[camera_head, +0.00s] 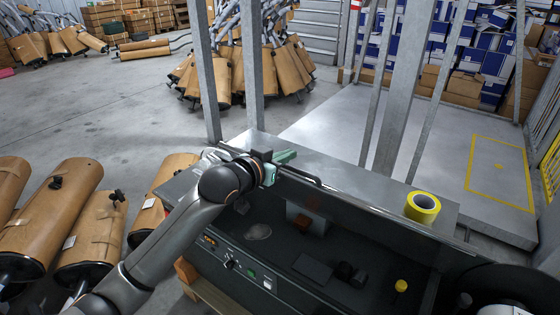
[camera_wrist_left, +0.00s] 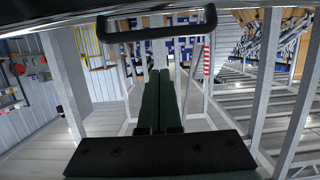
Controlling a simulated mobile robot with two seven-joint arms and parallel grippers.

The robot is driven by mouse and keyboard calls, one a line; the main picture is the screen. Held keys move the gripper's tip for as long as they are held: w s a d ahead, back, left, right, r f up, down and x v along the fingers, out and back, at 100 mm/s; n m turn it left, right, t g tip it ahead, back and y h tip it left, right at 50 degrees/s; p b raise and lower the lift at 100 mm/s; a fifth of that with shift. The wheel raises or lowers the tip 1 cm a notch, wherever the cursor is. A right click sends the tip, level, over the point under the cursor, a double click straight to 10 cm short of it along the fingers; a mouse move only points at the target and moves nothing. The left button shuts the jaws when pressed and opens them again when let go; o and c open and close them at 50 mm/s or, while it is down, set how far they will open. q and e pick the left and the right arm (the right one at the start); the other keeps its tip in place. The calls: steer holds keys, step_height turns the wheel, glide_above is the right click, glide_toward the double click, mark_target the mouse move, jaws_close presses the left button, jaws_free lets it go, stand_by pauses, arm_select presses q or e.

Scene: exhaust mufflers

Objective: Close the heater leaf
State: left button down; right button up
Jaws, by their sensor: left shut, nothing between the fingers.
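The heater is a dark machine with a control panel (camera_head: 240,262) on its front and a grey metal top (camera_head: 345,172). A dark bar handle (camera_head: 302,177) runs along the top's near edge; I take this to be the leaf's handle, but cannot tell the leaf's exact angle. My left gripper (camera_head: 290,155) has green fingers, shut and empty, over the top's left part, close to the handle. In the left wrist view the shut fingers (camera_wrist_left: 159,73) point forward and a black bar handle (camera_wrist_left: 155,32) crosses above them. Contact is not clear. My right gripper is out of view.
A yellow tape roll (camera_head: 422,207) sits on the right of the metal top. Metal posts (camera_head: 206,70) rise behind the machine. Small objects (camera_head: 350,272) lie on the machine's dark surface. Open floor (camera_head: 120,110) lies behind at left.

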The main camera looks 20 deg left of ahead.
arm_select(q)
steer(key=x, duration=0.6)
steer(key=shift+s+a+f, duration=0.25)
steer(key=shift+s+f, duration=0.15)
steer(key=shift+s, duration=0.15)
steer(key=shift+s+a+f, duration=0.2)
steer(key=shift+s+f, duration=0.15)
steer(key=shift+s, duration=0.15)
steer(key=shift+s+a+f, duration=0.2)
steer(key=shift+s+f, duration=0.15)
steer(key=shift+s, duration=0.25)
